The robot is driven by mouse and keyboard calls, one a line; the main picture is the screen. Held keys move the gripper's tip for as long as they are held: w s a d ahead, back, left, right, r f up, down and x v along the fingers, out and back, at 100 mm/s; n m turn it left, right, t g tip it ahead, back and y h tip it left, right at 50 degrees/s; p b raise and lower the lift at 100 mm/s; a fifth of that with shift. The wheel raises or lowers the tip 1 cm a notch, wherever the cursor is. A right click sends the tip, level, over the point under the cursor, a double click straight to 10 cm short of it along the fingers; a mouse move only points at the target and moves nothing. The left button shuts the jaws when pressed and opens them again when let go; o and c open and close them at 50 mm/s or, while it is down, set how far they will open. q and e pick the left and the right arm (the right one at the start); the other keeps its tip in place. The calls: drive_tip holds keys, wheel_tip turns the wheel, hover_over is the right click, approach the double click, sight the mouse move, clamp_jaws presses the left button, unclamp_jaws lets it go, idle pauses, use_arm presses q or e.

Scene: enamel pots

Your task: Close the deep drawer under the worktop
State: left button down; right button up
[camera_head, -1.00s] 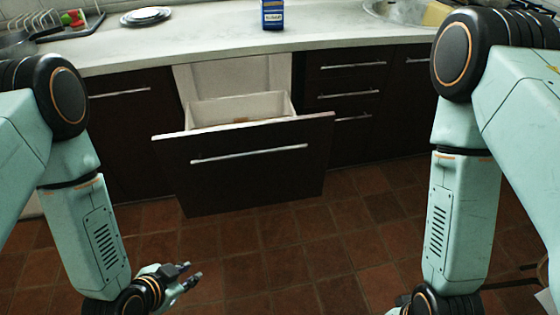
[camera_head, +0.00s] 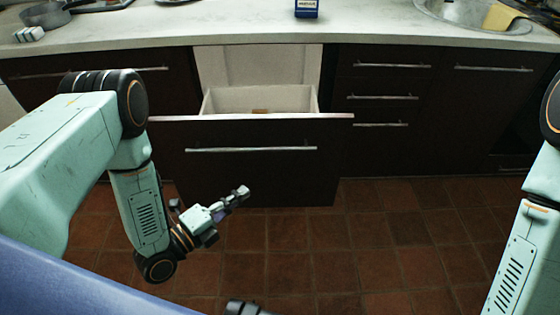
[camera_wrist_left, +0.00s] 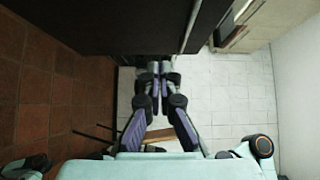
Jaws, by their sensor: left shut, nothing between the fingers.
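The deep drawer (camera_head: 250,160) under the worktop stands open, with its dark front pulled out and its pale inside (camera_head: 285,99) showing from above. A long metal handle (camera_head: 250,149) runs across the front. My left gripper (camera_head: 243,191) is shut and empty, in front of the lower part of the drawer front. In the left wrist view its closed fingertips (camera_wrist_left: 159,68) are close to a dark panel (camera_wrist_left: 100,25) that looks like the drawer front. I cannot tell whether they touch it. My right gripper is out of view; only part of its arm shows at the right.
The pale worktop (camera_head: 230,30) runs above, with a blue package (camera_head: 307,9) and a sink (camera_head: 470,14) holding a yellow item. Shut drawers (camera_head: 385,97) are to the right of the open one. The tiled floor (camera_head: 390,240) in front is clear.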

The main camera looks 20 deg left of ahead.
use_arm(q)
drive_tip(key=b, duration=0.3)
approach(278, 153)
drive_tip(key=w+d, duration=0.1)
drive_tip(key=d, duration=0.3)
drive_tip(key=w, duration=0.1)
drive_tip(key=w+a, duration=0.1)
drive_tip(key=w, duration=0.1)
drive_tip(key=shift+w+f+b, duration=0.1)
drive_tip(key=shift+w+b, duration=0.15)
drive_tip(key=shift+b, duration=0.1)
drive_tip(key=shift+w, duration=0.3)
